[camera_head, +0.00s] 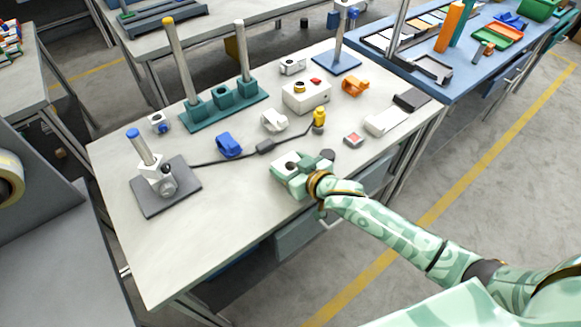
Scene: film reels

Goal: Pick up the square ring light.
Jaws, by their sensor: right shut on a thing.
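My right gripper (286,172) reaches in from the lower right over the table's front edge. It is shut on a small pale thing with a dark centre (291,164), which looks like the square ring light. The fingers and hand cover most of it, so its full shape is hidden. I cannot tell whether it still touches the table top. My left gripper is not in view.
Behind the hand are a white clamp-like part (275,121), a blue part (229,145) and a yellow-topped piece (319,117) on a cable. A small red-topped block (353,139) lies right. A camera stand (165,185) is left. The table's front left (190,245) is clear.

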